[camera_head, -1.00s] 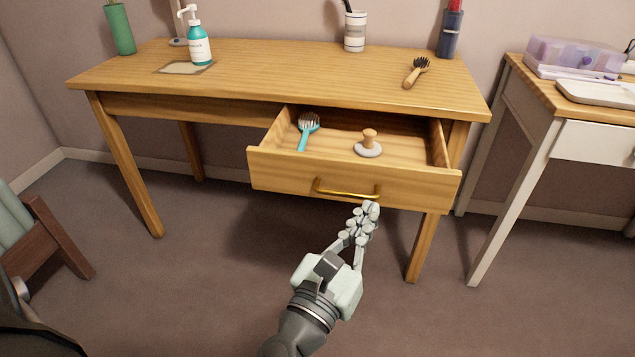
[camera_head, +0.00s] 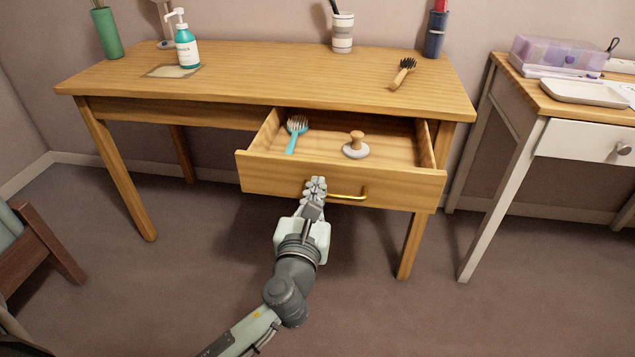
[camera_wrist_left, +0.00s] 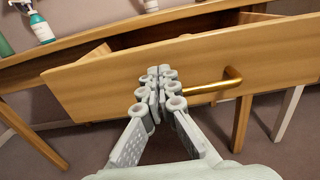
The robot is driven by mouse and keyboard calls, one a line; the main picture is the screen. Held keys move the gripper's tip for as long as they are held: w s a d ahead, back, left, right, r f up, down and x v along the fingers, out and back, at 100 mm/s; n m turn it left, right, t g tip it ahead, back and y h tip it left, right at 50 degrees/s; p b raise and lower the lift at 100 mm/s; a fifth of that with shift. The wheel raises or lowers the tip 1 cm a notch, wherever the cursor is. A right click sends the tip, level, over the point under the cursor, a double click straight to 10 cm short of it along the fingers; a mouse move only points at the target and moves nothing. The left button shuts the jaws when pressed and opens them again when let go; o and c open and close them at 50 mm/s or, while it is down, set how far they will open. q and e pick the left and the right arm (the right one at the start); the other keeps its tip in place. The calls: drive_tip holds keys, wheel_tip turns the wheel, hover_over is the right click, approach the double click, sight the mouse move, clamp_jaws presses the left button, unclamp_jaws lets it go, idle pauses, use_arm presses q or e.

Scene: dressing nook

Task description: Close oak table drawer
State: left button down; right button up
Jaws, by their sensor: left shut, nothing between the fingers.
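The oak table (camera_head: 290,80) has its drawer (camera_head: 275,182) pulled out, with the inside showing. A gold bar handle (camera_head: 348,195) is on the drawer front; it also shows in the left wrist view (camera_wrist_left: 215,87). A teal brush (camera_head: 295,133) and a wooden-knobbed tool with a pale round base (camera_head: 356,146) lie in the drawer. My left gripper (camera_head: 315,186) is shut and empty, in front of the drawer front at the handle's left end. In the left wrist view its fingertips (camera_wrist_left: 160,78) overlap the front panel; contact cannot be told. My right gripper is not in view.
A pump bottle (camera_head: 187,48), green vase (camera_head: 106,34), striped cup (camera_head: 342,33), dark blue holder (camera_head: 435,36) and hairbrush (camera_head: 403,73) are on the tabletop. A white table (camera_head: 550,130) stands right, a wooden chair (camera_head: 45,250) left. The floor in front is clear.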

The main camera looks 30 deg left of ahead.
use_arm(q)
drive_tip(key=shift+w+a, duration=0.2)
drive_tip(key=shift+w, duration=0.55)
